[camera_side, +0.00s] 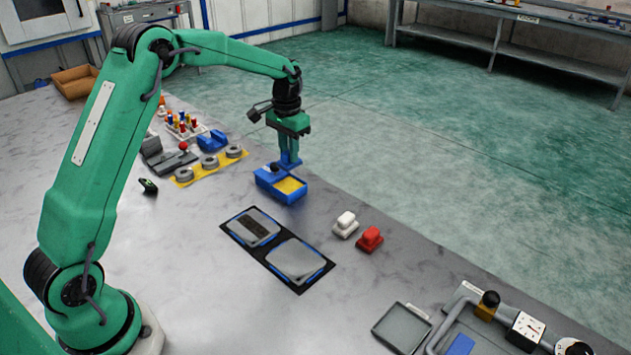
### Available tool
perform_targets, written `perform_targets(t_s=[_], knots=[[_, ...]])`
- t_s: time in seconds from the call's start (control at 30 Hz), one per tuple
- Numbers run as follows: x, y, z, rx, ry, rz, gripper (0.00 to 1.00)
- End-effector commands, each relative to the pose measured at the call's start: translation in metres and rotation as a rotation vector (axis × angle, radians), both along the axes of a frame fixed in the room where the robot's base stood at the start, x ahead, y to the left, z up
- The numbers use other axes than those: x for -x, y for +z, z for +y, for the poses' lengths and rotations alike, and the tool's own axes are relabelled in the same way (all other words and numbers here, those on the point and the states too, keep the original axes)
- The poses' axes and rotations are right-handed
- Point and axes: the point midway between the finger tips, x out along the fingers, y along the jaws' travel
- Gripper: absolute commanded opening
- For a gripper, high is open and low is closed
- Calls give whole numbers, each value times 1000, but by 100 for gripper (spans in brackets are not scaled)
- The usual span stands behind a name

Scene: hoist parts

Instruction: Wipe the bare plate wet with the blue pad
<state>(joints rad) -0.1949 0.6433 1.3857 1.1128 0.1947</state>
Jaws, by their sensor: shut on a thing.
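My gripper (289,152) points down over a blue tray (281,199) and is shut on the blue pad (290,161). The pad is at the tray's back edge, above the yellow surface (289,185) inside. I cannot tell whether the pad touches that surface. The bare plate (298,260) is grey and lies flat in the nearer right part of a black holder, with blue showing at its edges. A second grey plate (242,229) with a dark patterned patch lies beside it at the upper left.
A white pad (346,224) and a red pad (370,239) stand right of the plates. A grey tray (402,327) and a gauge assembly (525,328) are at the lower right. Grey rings (209,162) sit on a yellow strip left of my gripper. The table between tray and plates is clear.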

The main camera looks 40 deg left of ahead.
Motion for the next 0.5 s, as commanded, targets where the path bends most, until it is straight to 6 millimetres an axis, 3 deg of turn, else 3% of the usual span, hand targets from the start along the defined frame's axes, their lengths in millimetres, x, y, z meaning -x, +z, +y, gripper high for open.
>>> perform_targets(t_s=[0.27, 0.5], knots=[[8, 1, -35, 0, -5, -1, 3], [33, 0, -100, 0, -9, 0, 3]])
